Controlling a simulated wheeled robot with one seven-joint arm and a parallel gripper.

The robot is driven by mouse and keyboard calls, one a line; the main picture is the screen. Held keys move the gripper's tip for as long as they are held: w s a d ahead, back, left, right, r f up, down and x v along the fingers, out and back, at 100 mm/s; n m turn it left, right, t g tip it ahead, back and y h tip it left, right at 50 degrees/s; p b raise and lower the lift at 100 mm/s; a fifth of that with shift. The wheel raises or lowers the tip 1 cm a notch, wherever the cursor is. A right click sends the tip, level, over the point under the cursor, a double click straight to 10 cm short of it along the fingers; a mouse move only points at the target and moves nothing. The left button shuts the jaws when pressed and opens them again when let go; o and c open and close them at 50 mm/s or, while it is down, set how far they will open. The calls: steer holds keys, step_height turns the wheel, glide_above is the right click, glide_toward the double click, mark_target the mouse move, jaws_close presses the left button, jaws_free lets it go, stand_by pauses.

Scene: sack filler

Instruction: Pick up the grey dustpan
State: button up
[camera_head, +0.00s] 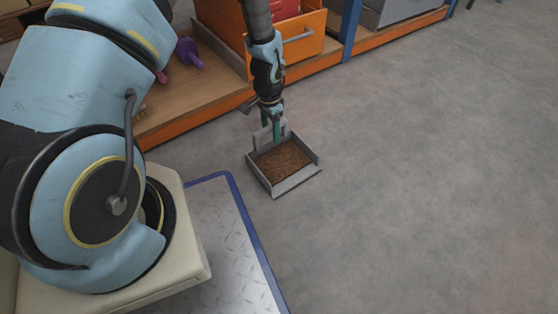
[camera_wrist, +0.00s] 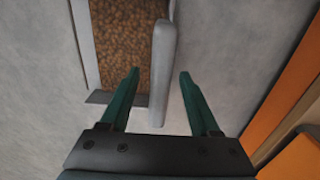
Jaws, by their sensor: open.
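The grey dustpan (camera_head: 300,180) lies on the concrete floor in the head view, with brown granular material (camera_head: 281,160) in its pan. Its grey handle stands up at the back edge. In the wrist view the handle (camera_wrist: 162,70) reaches down between the two green fingers of my gripper (camera_wrist: 158,85), with a gap on each side. The pan's wall (camera_wrist: 86,45) and the brown material show behind and to the left. My gripper (camera_head: 271,131) also shows in the head view, pointing down at the handle. It is open and holds nothing.
An orange-edged wooden shelf (camera_head: 185,122) runs behind the dustpan, with an orange drawer box (camera_head: 300,40) and a purple object (camera_head: 187,50) on it. A blue-edged metal plate (camera_head: 235,245) lies in front. The floor at right is clear.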

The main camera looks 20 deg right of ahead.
steer(key=shift+f, duration=0.15)
jaws_close()
stand_by(0.4)
stand_by(1.0)
